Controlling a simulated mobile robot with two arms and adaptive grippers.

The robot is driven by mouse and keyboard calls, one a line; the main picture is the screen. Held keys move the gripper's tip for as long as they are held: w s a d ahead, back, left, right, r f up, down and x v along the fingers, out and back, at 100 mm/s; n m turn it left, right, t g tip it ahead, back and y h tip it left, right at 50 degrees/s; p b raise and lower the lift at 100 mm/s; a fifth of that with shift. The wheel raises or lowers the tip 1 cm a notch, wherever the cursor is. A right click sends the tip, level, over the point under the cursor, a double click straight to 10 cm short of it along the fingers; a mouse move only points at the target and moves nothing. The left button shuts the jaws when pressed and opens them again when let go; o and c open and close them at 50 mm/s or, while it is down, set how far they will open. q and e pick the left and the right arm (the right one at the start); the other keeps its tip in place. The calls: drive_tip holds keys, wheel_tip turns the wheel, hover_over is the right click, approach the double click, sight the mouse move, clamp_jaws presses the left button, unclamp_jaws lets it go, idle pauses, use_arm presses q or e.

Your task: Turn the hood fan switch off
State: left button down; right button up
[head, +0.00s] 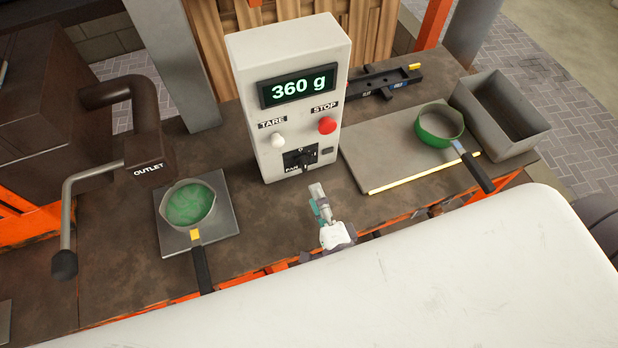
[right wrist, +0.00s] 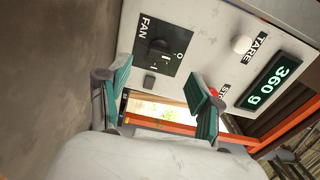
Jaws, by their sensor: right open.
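The fan switch (head: 300,158) is a black rotary knob on a dark plate marked FAN, low on the front of a pale control box (head: 256,90). In the right wrist view the knob (right wrist: 160,47) shows close up, with O and I marks beside it; I cannot tell for sure which mark it points to. My right gripper (head: 318,193) is just in front of and below the switch, apart from it. In the right wrist view its green-padded fingers (right wrist: 160,90) are spread, with nothing between them. My left gripper is not in view.
The box also carries a white TARE button (head: 278,140), a red STOP button (head: 327,125) and a display reading 360 g (head: 298,87). A green-rimmed pan (head: 438,125) and grey bin (head: 502,115) stand right.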

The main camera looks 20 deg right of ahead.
drive_tip(key=shift+s, duration=1.9)
drive_tip(key=shift+f, duration=0.1)
